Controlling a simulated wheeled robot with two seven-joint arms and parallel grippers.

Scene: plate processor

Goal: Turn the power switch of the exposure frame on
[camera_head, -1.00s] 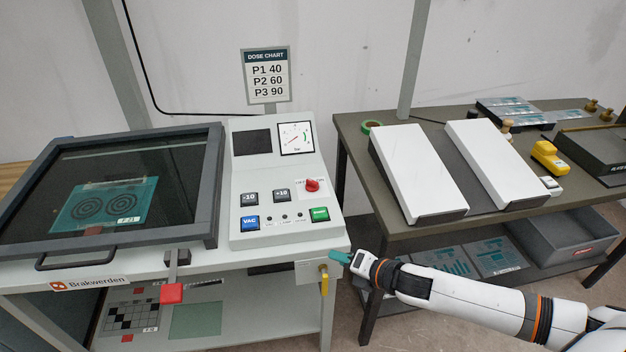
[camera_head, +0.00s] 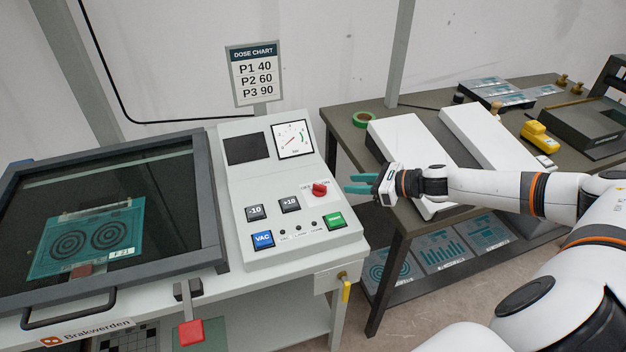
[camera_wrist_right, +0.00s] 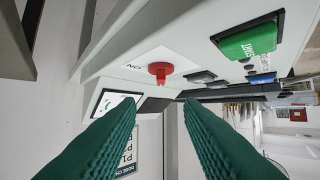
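The red power switch (camera_head: 319,189) is a knob on the sloped control panel (camera_head: 236,190) of the exposure frame (camera_head: 214,225), below the round gauge. It also shows in the right wrist view (camera_wrist_right: 160,70), with an "ON" label beside it. My right gripper (camera_head: 352,184) is to the right of the knob, apart from it, its teal fingers pointing left toward it. The fingers (camera_wrist_right: 160,118) are spread with nothing between them in the right wrist view. My left gripper is in neither view.
Below the knob are a green button (camera_head: 334,220), a blue VAC button (camera_head: 263,240) and two dark dose buttons. A gauge (camera_head: 292,139) sits above. The dark table (camera_head: 385,225) with white sloped units (camera_head: 405,135) is under and behind my right arm.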

